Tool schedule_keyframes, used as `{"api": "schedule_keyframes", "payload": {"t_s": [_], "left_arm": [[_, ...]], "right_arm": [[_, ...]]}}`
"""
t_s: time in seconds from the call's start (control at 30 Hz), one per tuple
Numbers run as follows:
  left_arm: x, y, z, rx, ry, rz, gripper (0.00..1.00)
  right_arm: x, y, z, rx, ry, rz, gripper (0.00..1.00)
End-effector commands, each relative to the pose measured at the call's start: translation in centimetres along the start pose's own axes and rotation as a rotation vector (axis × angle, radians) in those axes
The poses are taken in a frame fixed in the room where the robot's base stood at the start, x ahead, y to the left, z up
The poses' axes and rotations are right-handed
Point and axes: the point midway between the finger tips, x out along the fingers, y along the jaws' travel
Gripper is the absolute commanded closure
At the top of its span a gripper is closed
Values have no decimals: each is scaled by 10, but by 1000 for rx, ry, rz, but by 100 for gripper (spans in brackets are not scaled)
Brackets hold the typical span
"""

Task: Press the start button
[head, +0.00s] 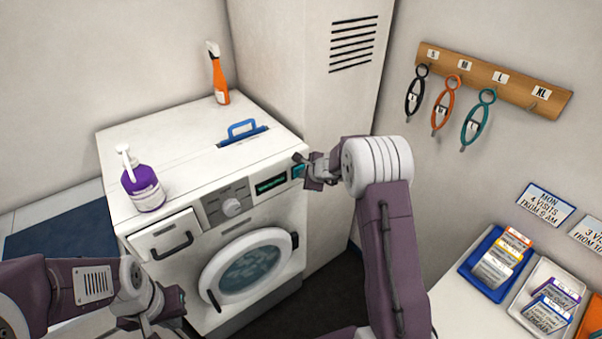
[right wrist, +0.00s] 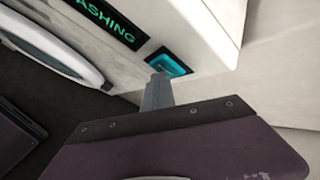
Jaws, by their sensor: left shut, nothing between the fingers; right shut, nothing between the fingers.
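The start button (head: 298,171) is a teal square at the right end of the white washing machine's (head: 180,150) front panel. In the right wrist view the button (right wrist: 172,64) is lit teal in a dark frame. The display (head: 270,185) beside it reads "...ASHING" in green in the right wrist view (right wrist: 108,18). My right gripper (head: 303,160) is shut and empty, its tip at the button; in the right wrist view the fingertips (right wrist: 158,80) overlap the button's lower edge. Whether they touch is unclear. My left gripper (head: 175,312) is shut and empty, low in front of the machine.
The round door (head: 248,265) is closed. A tall white cabinet (head: 310,95) stands at the right. Muzzles hang on a wooden rack (head: 490,78).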

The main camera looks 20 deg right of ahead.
Motion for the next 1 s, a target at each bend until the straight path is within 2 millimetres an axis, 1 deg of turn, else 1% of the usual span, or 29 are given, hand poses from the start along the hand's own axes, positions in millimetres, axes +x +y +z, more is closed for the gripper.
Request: {"api": "schedule_keyframes", "payload": {"t_s": [0.13, 0.4, 0.73, 0.87, 1.0], "left_arm": [[3, 0, 0, 0, 0, 0, 100], [18, 0, 2, 0, 0, 0, 100], [18, 0, 2, 0, 0, 0, 100], [28, -1, 3, 0, 0, 0, 100], [39, -1, 4, 0, 0, 0, 100]], "right_arm": [[-1, 1, -1, 0, -1, -1, 100], [-10, 9, -9, 0, -1, -2, 100], [-13, 10, -10, 1, 0, 0, 100], [-18, 16, -16, 0, 0, -2, 100], [-28, 24, -23, 1, 1, -2, 100]]}}
